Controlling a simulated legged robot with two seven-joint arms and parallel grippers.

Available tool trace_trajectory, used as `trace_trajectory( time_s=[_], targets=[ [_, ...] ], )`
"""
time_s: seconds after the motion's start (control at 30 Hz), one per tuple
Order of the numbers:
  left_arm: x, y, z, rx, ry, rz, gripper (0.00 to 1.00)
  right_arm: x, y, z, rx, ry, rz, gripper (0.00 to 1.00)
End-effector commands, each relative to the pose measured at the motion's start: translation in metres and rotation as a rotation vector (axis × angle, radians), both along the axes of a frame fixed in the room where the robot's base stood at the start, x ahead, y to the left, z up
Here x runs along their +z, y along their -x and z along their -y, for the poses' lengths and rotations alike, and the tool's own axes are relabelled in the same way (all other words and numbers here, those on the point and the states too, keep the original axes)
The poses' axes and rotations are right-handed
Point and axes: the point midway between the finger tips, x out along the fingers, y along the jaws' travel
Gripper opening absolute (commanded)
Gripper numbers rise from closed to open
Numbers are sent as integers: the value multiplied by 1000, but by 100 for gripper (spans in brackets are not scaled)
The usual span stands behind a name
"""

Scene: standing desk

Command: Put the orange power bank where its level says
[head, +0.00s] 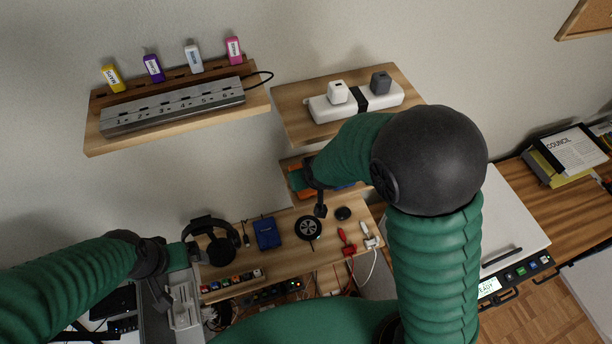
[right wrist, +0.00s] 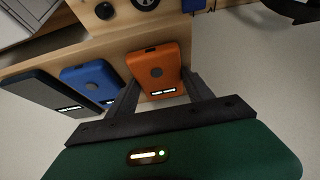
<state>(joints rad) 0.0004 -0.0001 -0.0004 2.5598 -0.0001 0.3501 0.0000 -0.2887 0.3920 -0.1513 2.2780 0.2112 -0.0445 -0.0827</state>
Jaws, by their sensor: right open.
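In the head view only a sliver of orange (head: 297,181) shows beside my right arm. My right gripper (right wrist: 163,82) is open, with one finger on each side of the orange power bank's near end; I cannot tell if they touch it. My left gripper (head: 183,292) is at the lower left of the head view, away from the power banks; its jaws are unclear.
A blue power bank (right wrist: 92,82) and a dark one (right wrist: 50,92) lie beside the orange one. Above are a numbered hub shelf (head: 175,108) with several coloured tags and a shelf with a power strip (head: 355,103). The desk shelf (head: 285,218) below holds headphones (head: 212,240) and cables.

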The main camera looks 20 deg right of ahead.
Motion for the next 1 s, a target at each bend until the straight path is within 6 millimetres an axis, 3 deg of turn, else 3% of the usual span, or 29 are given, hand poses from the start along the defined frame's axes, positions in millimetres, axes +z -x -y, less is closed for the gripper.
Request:
trace_trajectory(
  time_s=[0.07, 0.47, 0.6, 0.8, 1.0],
  targets=[
    [1, 0, 0, -1, 0, 0, 100, 0, 1, 2, -3, -1, -2, 69],
    [1, 0, 0, -1, 0, 0, 100, 6, 3, -1, 0, 4, 0, 69],
    [4, 0, 0, -1, 0, 0, 100, 29, 15, -3, 4, 1, 3, 69],
    [39, 0, 0, 0, 0, 0, 100, 82, 42, -2, 6, 1, 0, 69],
    [62, 0, 0, -1, 0, 0, 100, 106, 58, 0, 1, 0, -2, 69]
  ],
)
